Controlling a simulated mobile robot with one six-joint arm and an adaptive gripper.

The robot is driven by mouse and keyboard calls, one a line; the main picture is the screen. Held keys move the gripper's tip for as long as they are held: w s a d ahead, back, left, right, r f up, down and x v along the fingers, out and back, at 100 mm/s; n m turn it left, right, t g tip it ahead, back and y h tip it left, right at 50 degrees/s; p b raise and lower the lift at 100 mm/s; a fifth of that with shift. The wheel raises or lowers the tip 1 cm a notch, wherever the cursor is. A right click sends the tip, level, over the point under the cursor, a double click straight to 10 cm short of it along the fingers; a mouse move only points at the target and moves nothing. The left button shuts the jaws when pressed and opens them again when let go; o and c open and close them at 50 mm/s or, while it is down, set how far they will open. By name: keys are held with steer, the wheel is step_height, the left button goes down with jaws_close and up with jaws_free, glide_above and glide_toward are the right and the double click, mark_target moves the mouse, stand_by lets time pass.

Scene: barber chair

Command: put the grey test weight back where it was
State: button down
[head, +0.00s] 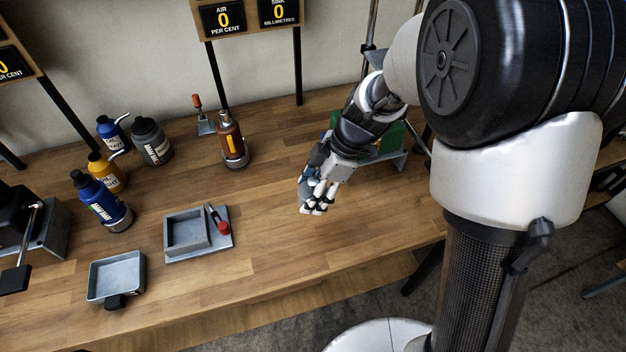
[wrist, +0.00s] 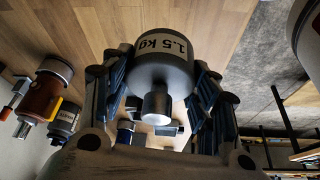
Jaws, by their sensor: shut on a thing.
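The grey test weight (wrist: 165,72) is a cylinder with a thin knob and a "1.5 kg" label, filling the middle of the wrist view. My gripper (head: 314,205) is shut on it, with one finger on each side of its body in the wrist view (wrist: 161,80). In the head view the weight (head: 304,191) shows only in part behind my fingers, over the bare wood right of the middle of the bench (head: 265,245). I cannot tell whether its base touches the wood.
Left of my gripper stands a brown bottle (head: 231,140); farther left are a dark grey labelled container (head: 151,142) and blue and yellow bottles (head: 105,172). A square grey tray (head: 171,256) with a red-handled tool and a shallow pan (head: 92,290) lie front left. A green object (head: 392,138) is behind my arm.

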steer(key=shift+w+f+b, duration=0.1)
steer(key=shift+f+b, duration=1.2)
steer(key=shift+f, duration=3.9)
steer(key=shift+f, duration=0.15)
steer(key=c, duration=0.6)
jaws_free()
